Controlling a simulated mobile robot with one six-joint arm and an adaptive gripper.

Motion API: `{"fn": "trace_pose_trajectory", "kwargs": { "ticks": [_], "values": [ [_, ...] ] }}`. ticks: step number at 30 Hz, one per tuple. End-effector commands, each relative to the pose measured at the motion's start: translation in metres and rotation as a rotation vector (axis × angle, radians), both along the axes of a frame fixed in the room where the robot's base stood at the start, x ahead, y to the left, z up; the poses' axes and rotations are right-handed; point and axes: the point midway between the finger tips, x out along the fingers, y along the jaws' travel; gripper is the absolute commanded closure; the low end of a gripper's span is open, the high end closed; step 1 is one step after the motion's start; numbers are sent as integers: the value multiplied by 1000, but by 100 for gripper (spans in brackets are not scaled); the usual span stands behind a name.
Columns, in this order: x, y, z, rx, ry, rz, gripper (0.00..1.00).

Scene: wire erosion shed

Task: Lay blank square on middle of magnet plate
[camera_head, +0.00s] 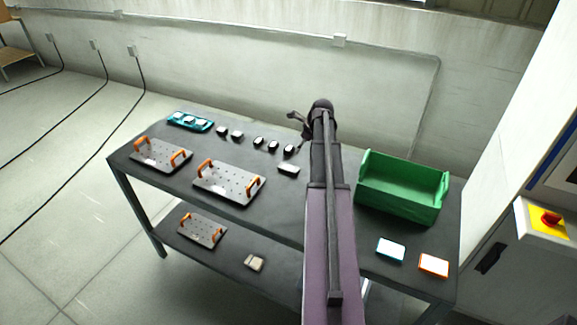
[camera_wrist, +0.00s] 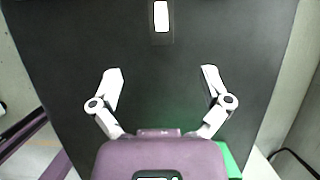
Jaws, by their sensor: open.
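A small pale rectangular block, which looks like the blank (camera_head: 288,169), lies flat on the dark table top just left of my arm. A pale block, probably the same one, shows at the top edge of the wrist view (camera_wrist: 161,16). My gripper (camera_wrist: 161,72) is open and empty, its fingers apart over bare table. In the head view it is mostly hidden by my arm, with a finger (camera_head: 295,116) showing. Two perforated metal plates with orange handles, a left one (camera_head: 160,155) and a middle one (camera_head: 229,184), lie bare on the table; I cannot tell which is the magnet plate.
Several small blocks (camera_head: 259,142) stand in a row behind the blank. A teal tray (camera_head: 204,126) holds pale pieces at the back left. A green bin (camera_head: 403,206) and blue-edged (camera_head: 391,249) and orange-edged (camera_head: 433,265) pieces are at right. The lower shelf holds another handled plate (camera_head: 203,230).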

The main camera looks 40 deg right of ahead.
Motion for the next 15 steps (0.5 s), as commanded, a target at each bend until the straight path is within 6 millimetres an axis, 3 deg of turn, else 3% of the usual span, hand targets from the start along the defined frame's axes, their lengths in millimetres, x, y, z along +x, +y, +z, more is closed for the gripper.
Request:
{"fn": "trace_pose_trajectory", "kwargs": {
  "ticks": [15],
  "values": [
    [2, 1, -8, 0, 0, 0, 3]
  ]
}}
